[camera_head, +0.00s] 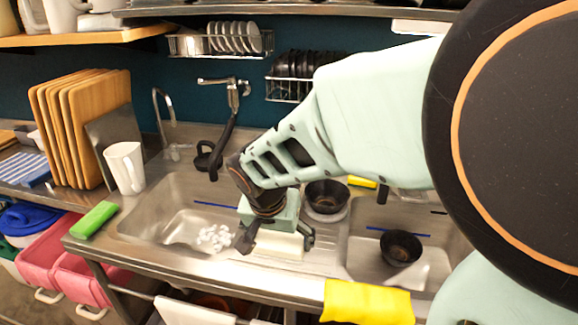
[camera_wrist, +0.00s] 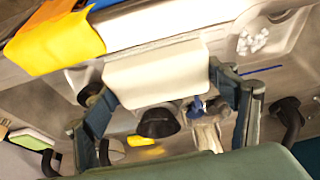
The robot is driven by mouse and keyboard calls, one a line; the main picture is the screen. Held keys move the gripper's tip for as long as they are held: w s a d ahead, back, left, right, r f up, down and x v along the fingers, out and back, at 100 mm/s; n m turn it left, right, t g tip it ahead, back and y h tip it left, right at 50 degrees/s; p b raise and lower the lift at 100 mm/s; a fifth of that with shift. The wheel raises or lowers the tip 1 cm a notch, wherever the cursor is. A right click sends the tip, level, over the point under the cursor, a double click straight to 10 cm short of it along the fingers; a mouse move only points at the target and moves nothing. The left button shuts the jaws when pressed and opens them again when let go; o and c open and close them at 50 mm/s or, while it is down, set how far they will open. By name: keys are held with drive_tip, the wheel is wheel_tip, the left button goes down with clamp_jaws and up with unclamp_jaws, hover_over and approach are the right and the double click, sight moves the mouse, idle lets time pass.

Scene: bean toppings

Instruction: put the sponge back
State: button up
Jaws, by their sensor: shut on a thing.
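My gripper (camera_head: 277,240) is over the ridged metal strip between the two sink basins, with its fingers pointing down. It is shut on a pale cream block that looks like the sponge (camera_head: 279,246). In the wrist view the sponge (camera_wrist: 155,74) spans the space between the fingertips of my gripper (camera_wrist: 160,84). Whether its underside touches the metal cannot be told. A bright green block (camera_head: 94,220) lies on the counter left of the sink. A small yellow piece (camera_head: 362,182) lies behind the basins, partly hidden by my arm.
Small white pieces (camera_head: 214,237) lie in the left basin (camera_head: 160,215). One black bowl (camera_head: 327,195) stands just right of my gripper, another black bowl (camera_head: 401,248) in the right basin. A yellow cloth (camera_head: 367,303) hangs over the front edge. The faucet (camera_head: 232,100) rises behind. A white mug (camera_head: 125,168) stands left.

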drive_tip(key=w+d+f, duration=0.4)
drive_tip(key=w+d, duration=0.2)
drive_tip(key=d, duration=0.1)
approach(318, 251)
drive_tip(key=shift+w+d+f, duration=0.1)
drive_tip(key=shift+w+f, duration=0.75)
drive_tip(key=shift+w, duration=0.05)
drive_tip(key=shift+w+d+f, duration=0.15)
drive_tip(key=shift+d+f, duration=0.1)
drive_tip(key=shift+f, duration=0.1)
drive_tip(key=shift+f+b, duration=0.3)
drive_tip(key=shift+f, duration=1.2)
drive_tip(key=shift+f, duration=0.25)
drive_tip(key=o, duration=1.1)
drive_tip(key=shift+r, duration=0.1)
